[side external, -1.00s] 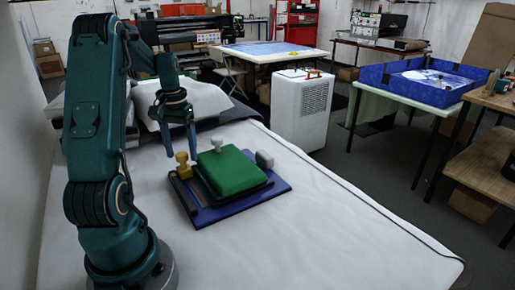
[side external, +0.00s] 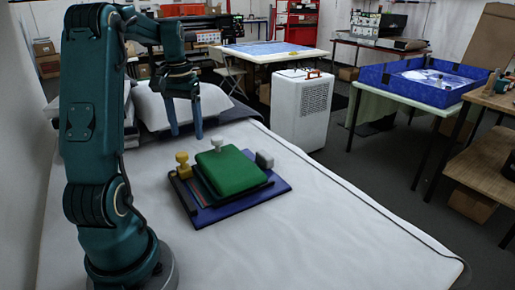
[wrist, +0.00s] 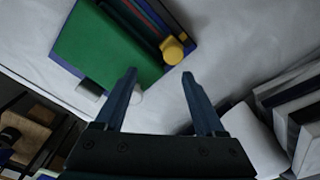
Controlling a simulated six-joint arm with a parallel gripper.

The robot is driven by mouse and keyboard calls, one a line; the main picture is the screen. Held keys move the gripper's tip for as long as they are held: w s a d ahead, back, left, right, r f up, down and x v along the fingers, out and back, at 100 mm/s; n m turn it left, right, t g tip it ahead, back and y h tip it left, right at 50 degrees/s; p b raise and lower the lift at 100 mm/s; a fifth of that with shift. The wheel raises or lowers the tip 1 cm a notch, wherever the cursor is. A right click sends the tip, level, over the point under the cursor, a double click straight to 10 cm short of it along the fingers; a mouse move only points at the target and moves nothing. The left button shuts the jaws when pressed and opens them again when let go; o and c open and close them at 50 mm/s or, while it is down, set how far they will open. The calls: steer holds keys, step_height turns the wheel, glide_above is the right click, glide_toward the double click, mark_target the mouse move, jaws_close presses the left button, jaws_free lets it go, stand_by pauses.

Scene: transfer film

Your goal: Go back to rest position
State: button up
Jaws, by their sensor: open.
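My gripper (side external: 185,131) hangs above the far left part of the white table, open and empty, its fingers pointing down. In the wrist view my gripper (wrist: 160,100) shows two spread fingers with nothing between them. Near it on the table lies a blue board (side external: 238,211) with a green block (side external: 231,172) on top. The green block also shows in the wrist view (wrist: 110,48). A yellow knob (side external: 183,165) stands at the board's left corner and shows in the wrist view (wrist: 172,50). A white knob (side external: 217,145) and a grey-white knob (side external: 265,159) stand at the block's far side.
A white pillow-like bundle (side external: 150,105) lies behind my gripper. The white table (side external: 320,240) is bare at the front and right. A white box-shaped unit (side external: 300,110) stands beyond its edge. A blue tray (side external: 455,95) is on another table at right.

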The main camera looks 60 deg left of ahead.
steer(key=w+d+r+m+t+y, duration=0.1)
steer(key=w+d+r+m, duration=0.15)
steer(key=d, duration=0.55)
steer(key=w+d+r+m+t, duration=0.1)
steer(key=d+r+m, duration=0.25)
steer(key=d, duration=0.35)
steer(key=s+d+f+m+t, duration=0.1)
steer(key=s+d+f, duration=0.1)
steer(key=d, duration=0.4)
steer(key=s+d+f+m+t+h, duration=0.1)
steer(key=s+d+f+t, duration=0.1)
steer(key=s+d, duration=0.3)
steer(key=shift+s+d, duration=0.3)
steer(key=shift+d, duration=0.35)
steer(key=shift+r, duration=0.1)
